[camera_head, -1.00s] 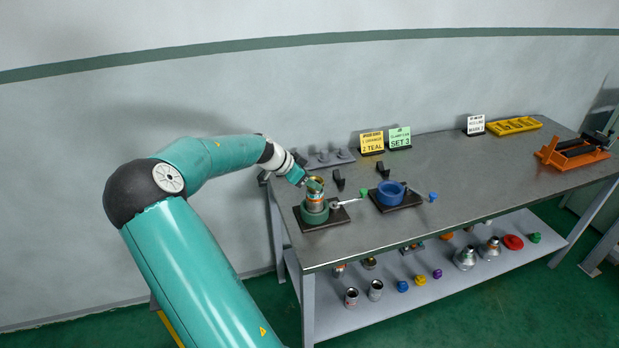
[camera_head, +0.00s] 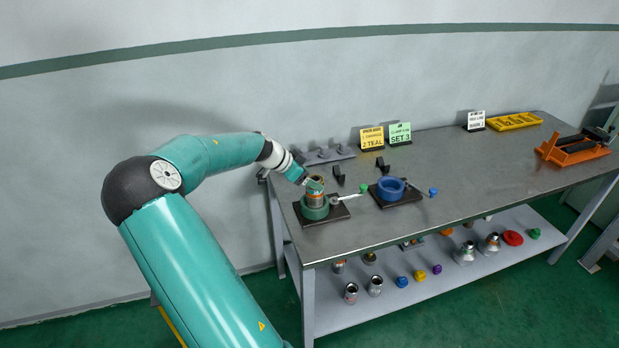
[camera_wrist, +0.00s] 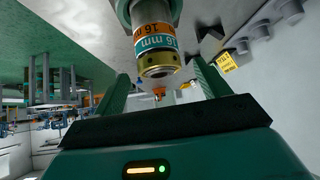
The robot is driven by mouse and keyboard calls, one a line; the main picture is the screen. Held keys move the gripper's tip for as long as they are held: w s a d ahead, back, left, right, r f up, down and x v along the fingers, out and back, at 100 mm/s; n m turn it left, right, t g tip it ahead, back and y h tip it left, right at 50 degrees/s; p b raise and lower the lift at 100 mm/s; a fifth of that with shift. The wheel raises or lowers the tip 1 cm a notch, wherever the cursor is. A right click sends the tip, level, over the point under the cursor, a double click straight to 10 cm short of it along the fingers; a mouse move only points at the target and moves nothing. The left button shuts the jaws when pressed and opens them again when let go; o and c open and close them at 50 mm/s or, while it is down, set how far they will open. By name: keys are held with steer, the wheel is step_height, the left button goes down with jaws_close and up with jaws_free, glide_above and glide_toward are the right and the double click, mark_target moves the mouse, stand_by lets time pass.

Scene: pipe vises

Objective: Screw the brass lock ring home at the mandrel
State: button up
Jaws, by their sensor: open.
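The mandrel (camera_head: 315,198) stands upright in the green vise (camera_head: 314,213) at the bench's near left. In the wrist view the mandrel (camera_wrist: 152,30) comes in from the top, with orange and teal bands marked 16 mm. The brass lock ring (camera_wrist: 158,64) sits at its free end, against the teal band; I cannot tell how far it is threaded. My gripper (camera_head: 314,184) is at the mandrel's top in the head view. In the wrist view my gripper (camera_wrist: 160,88) is open, its green fingers apart on either side of the ring and not visibly touching it.
A blue vise (camera_head: 391,190) stands to the right, with bar handles beside both vises. Black blocks and sign cards (camera_head: 372,139) are behind. A yellow tray (camera_head: 514,121) and an orange stand (camera_head: 573,151) are farther right. The lower shelf (camera_head: 340,311) holds several fittings. The bench's middle is clear.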

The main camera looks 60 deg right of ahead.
steer(key=v, duration=1.3)
steer(key=shift+w+r, duration=0.1)
